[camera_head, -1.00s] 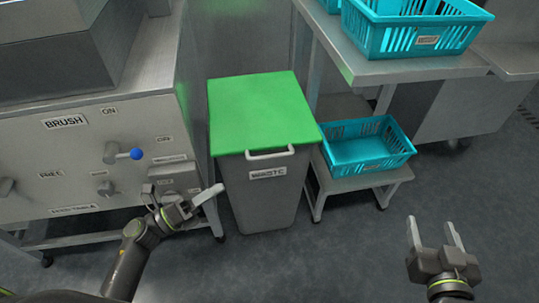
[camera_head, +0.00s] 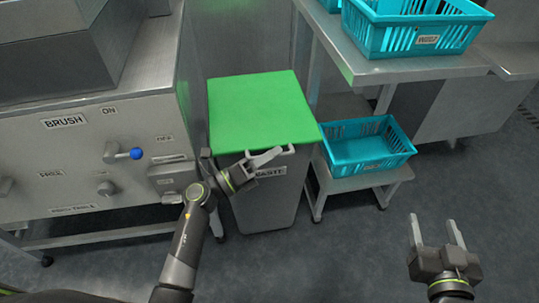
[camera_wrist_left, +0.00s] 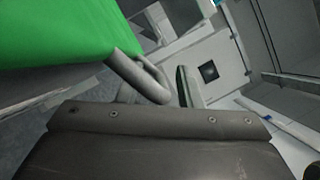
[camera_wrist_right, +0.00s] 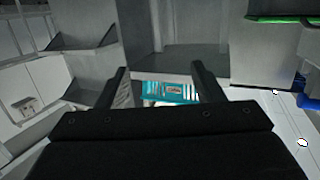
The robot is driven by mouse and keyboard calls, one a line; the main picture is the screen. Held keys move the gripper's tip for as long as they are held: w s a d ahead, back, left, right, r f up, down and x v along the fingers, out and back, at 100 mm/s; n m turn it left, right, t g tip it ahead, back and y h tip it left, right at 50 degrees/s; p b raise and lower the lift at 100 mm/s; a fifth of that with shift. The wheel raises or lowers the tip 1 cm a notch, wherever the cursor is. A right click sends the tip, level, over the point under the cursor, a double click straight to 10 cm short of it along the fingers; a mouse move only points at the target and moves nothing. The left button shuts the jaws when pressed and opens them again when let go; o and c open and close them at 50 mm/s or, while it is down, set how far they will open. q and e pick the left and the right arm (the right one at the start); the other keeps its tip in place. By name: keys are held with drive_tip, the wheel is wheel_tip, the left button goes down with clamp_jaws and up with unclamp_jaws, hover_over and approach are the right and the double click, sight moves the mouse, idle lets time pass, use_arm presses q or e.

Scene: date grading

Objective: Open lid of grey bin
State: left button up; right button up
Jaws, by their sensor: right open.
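The grey bin (camera_head: 267,205) stands on the floor with its flat green lid (camera_head: 260,108) lying closed on top. A pale bar handle sticks out from the lid's front edge. It shows in the left wrist view (camera_wrist_left: 136,77), close in front of the fingers. My left gripper (camera_head: 268,158) is at this handle and partly covers it and the bin's label. One finger shows right beside the bar; whether the fingers are closed on it I cannot tell. My right gripper (camera_head: 433,232) is open and empty over the floor at the right.
A grey machine with a blue-knobbed lever (camera_head: 135,153) stands left of the bin. A teal crate (camera_head: 365,147) sits on a low stand (camera_head: 375,180) to its right. Another teal crate (camera_head: 410,36) is on the steel table (camera_head: 410,69). The front floor is clear.

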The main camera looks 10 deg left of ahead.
use_arm(q)
clamp_jaws()
idle(0.3)
